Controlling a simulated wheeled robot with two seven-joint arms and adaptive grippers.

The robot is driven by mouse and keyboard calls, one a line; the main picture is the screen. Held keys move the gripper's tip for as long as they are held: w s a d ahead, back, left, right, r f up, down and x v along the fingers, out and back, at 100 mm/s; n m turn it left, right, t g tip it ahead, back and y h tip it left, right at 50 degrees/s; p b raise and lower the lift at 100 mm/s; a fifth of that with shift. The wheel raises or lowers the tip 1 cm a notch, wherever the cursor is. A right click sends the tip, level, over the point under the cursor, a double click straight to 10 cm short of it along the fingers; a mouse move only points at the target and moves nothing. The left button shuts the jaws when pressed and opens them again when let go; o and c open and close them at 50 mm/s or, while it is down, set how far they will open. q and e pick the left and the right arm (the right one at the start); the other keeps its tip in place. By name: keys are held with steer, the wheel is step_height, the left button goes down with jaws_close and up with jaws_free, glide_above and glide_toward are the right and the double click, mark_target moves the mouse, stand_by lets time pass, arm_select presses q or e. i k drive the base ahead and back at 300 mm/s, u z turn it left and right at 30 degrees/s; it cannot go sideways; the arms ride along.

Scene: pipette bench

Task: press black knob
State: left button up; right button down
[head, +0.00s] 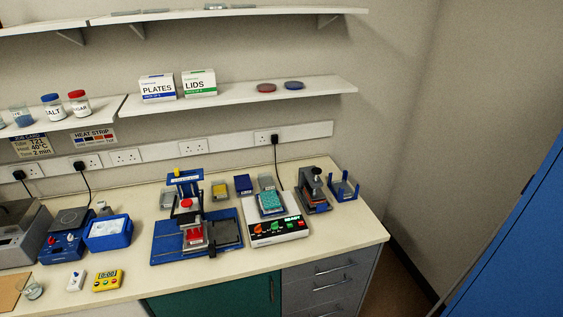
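A small dark press (313,198) stands near the right end of the bench, with grey and brownish parts. A black knob (317,171) appears to sit at its top; it is small in the picture and its exact shape is hard to tell. Another press, in blue (186,182), stands to the left with a red round knob (186,203) at its middle and a red block below it. Neither of my grippers is in view, and nothing touches the dark press.
A white device (279,232) with lit buttons and a teal plate stands left of the dark press. An empty blue rack (344,188) stands to its right. A blue tub (108,232) and a yellow timer (108,280) are at the left. The bench's front right (350,235) is clear.

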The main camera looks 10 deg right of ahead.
mark_target(316, 171)
steer(key=u, duration=0.1)
steer(key=i, duration=1.4)
steer(key=z, duration=0.6)
